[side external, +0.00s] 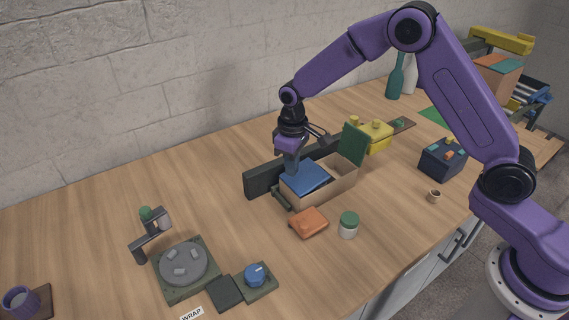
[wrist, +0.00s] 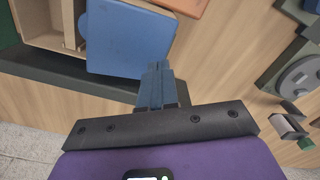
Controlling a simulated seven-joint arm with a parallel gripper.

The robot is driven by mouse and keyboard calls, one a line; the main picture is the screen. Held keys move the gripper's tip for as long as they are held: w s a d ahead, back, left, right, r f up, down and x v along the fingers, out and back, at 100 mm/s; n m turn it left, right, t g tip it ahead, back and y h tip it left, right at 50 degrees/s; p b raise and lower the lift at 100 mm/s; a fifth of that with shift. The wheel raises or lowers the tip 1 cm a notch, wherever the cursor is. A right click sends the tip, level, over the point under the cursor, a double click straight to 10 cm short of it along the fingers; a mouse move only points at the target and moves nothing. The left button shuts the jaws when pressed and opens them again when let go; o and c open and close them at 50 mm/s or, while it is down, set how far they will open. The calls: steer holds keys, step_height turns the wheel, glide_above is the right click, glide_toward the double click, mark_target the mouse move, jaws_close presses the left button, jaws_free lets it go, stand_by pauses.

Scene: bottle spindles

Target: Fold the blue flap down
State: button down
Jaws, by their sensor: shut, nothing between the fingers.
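The blue flap (side external: 306,178) belongs to a cardboard box (side external: 333,186) at the middle of the table. It lies slanted over the left part of the box opening. In the wrist view the blue flap (wrist: 128,38) shows beside the open box (wrist: 45,22). A green flap (side external: 354,144) stands upright at the box's right end. My gripper (side external: 291,172) is shut and empty, with its fingertips at the flap's outer left edge. In the wrist view the fingertips (wrist: 158,68) overlap the flap's lower right edge; I cannot tell whether they touch it.
A dark rail (side external: 262,181) runs behind the box. An orange pouch (side external: 308,222) and a green-lidded jar (side external: 348,225) stand in front. A turntable device (side external: 182,264) with a blue knob (side external: 256,274) is at front left. The table's left back is clear.

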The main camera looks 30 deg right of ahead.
steer(key=shift+a+r, duration=0.2)
steer(key=shift+r, duration=0.95)
steer(key=shift+a+r, duration=0.2)
steer(key=shift+r, duration=0.9)
steer(key=shift+d, duration=0.1)
steer(key=shift+d, duration=3.05)
steer(key=shift+r, duration=0.1)
step_height(320, 180, up, 7)
